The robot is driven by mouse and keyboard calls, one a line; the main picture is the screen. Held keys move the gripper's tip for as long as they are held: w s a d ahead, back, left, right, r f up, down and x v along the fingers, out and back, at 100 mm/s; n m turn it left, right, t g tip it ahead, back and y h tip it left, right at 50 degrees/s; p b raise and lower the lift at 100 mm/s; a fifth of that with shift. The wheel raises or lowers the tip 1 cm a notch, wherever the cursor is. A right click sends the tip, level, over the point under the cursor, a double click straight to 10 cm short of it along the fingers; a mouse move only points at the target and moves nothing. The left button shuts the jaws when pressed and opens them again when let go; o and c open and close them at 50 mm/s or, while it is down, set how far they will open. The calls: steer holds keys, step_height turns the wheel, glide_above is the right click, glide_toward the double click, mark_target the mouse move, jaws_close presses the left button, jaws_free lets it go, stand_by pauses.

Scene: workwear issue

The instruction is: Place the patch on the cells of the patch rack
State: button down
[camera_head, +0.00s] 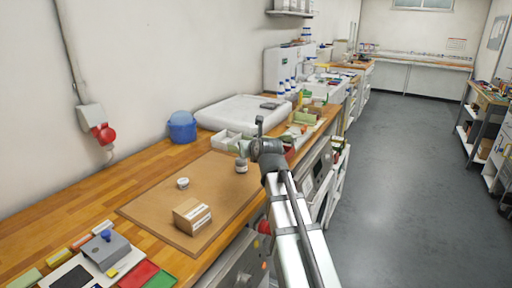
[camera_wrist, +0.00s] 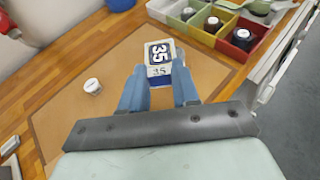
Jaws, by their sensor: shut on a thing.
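My gripper (camera_wrist: 160,80) has its two blue fingers closed around a white piece with a dark blue "35" label, which I take for the patch (camera_wrist: 159,53). No rack is clearly marked. A row of white, green and red compartments (camera_wrist: 198,34) stands just beyond the patch, with dark round-topped things in it.
A brown mat (camera_head: 150,207) covers the bench middle. On it are a small white jar (camera_head: 183,184) and a cardboard box (camera_head: 192,216). A blue tub (camera_head: 182,127) stands by the wall. A grey stamp-like device (camera_head: 105,250) and coloured pads lie at front left.

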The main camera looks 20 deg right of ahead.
steer(key=s+a+f+n+g+y, duration=0.1)
steer(key=s+a+n+g+y, duration=0.4)
steer(key=a, duration=0.7)
steer(key=s+a+f+n+g+y, duration=0.1)
steer(key=s+a+n+y, duration=0.4)
steer(key=a, duration=0.8)
steer(key=s+a+f+n+g+y, duration=0.1)
steer(key=s+a+n+g+y, duration=0.15)
steer(key=s+a, duration=0.7)
steer(key=s+a+r+n+g+h, duration=0.2)
steer(key=s+a+n+g, duration=0.6)
steer(key=s, duration=0.5)
steer(key=s+a+r+n+g+h, duration=0.2)
steer(key=s+a+n+g, duration=0.45)
steer(key=s+a, duration=0.4)
steer(key=shift+m, duration=0.5)
steer(key=shift+s+d+f, duration=0.2)
steer(key=shift+d+f, duration=0.05)
steer(key=shift+f, duration=2.75)
steer(key=shift+s+d+f, duration=0.2)
steer(key=shift+f, duration=2.85)
steer(key=shift+s+d+f, duration=0.2)
steer(key=shift+d+f, duration=0.05)
steer(key=shift+f, duration=2.75)
steer(key=shift+f, duration=0.3)
steer(key=c, duration=0.8)
jaws_free()
steer(key=shift+o, duration=0.2)
